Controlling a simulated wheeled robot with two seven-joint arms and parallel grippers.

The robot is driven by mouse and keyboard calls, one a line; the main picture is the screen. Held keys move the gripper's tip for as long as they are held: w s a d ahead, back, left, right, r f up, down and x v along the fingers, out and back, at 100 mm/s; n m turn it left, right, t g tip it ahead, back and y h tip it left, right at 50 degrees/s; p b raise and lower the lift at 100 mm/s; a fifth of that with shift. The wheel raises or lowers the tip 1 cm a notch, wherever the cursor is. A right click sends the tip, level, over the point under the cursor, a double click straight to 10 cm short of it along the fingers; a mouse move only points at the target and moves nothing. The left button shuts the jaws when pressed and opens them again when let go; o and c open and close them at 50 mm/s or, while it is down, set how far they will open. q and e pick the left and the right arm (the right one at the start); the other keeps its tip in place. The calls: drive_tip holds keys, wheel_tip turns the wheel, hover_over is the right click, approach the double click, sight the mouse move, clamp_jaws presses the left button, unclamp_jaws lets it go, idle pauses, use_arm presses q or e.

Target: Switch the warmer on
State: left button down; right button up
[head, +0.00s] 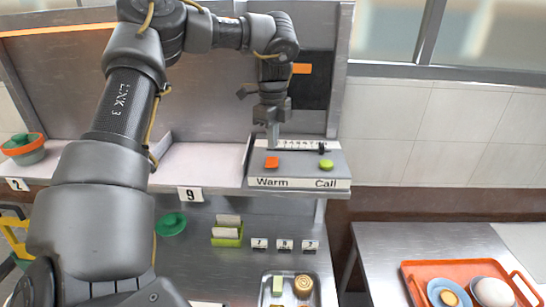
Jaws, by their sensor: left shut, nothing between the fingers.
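A grey control panel (300,163) sits on the shelf, marked "Warm" and "Call" on its front face. A green round button (326,164) is above "Call". Behind them is a slider strip (297,146) with a dark knob (322,148). My left gripper (273,146) is shut and empty and points down just behind the orange button in the picture. I cannot tell whether its tips touch the panel. My right gripper is not in view.
A green and orange bowl (24,150) is at the far left of the shelf. Below are a green lid (171,223), a green card holder (227,236) and a metal tray (289,299).

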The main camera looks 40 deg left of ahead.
sight(273, 158)
use_arm(q)
wheel_tip(273, 158, up, 4)
drive_tip(key=shift+f+p, duration=0.1)
drive_tip(key=shift+p, duration=0.95)
